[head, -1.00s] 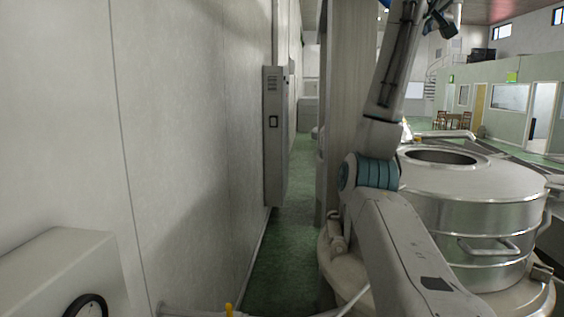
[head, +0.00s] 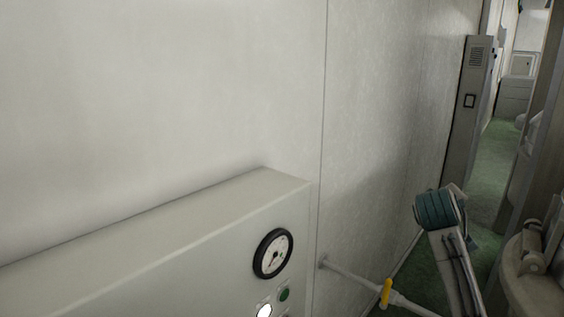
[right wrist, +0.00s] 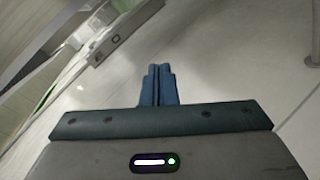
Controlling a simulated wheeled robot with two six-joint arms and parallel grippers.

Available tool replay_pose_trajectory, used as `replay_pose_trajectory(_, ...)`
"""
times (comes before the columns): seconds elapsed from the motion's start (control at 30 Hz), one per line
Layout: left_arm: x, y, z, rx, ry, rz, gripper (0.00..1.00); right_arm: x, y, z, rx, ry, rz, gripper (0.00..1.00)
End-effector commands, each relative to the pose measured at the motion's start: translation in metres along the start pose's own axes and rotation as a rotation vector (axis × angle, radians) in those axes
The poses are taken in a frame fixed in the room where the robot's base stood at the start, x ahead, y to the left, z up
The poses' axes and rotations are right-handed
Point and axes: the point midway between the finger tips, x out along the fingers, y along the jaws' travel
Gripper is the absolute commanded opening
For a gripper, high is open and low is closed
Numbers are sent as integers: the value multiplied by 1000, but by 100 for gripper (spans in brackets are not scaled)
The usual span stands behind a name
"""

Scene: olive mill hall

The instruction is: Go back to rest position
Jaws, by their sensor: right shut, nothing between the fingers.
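My right gripper (right wrist: 158,72) shows in the right wrist view with its two blue fingers pressed together and nothing between them. Behind the fingers there is only blurred pale floor and a tilted wall unit. In the head view, part of my arm (head: 445,245) with a teal joint shows at the lower right, but no gripper is visible there. My left gripper is in neither view.
A grey control box (head: 190,245) with a round gauge (head: 273,253) and buttons fills the lower left. A pipe with a yellow valve handle (head: 386,293) runs from the wall. A grey cabinet (head: 468,110) stands by a narrow green-floored passage (head: 490,170).

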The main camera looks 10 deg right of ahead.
Motion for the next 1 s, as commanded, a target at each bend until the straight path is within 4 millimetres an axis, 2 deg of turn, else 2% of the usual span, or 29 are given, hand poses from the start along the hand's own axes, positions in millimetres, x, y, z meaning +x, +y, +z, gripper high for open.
replay_pose_trajectory(0.03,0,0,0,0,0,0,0,0,-35,16,-11,-3,-48,0)
replay_pose_trajectory(0.2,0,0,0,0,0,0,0,-14,-131,70,-11,-17,-199,0)
replay_pose_trajectory(0.37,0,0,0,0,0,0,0,-42,-208,129,7,-52,-344,0)
replay_pose_trajectory(0.5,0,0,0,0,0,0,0,-77,-264,185,35,-103,-467,0)
replay_pose_trajectory(0.6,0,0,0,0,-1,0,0,-107,-296,225,63,-150,-552,0)
replay_pose_trajectory(0.7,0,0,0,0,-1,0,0,-137,-319,260,95,-199,-626,0)
replay_pose_trajectory(0.8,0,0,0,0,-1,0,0,-163,-334,287,123,-241,-680,0)
replay_pose_trajectory(1.0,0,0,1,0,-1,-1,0,-202,-349,324,168,-312,-753,0)
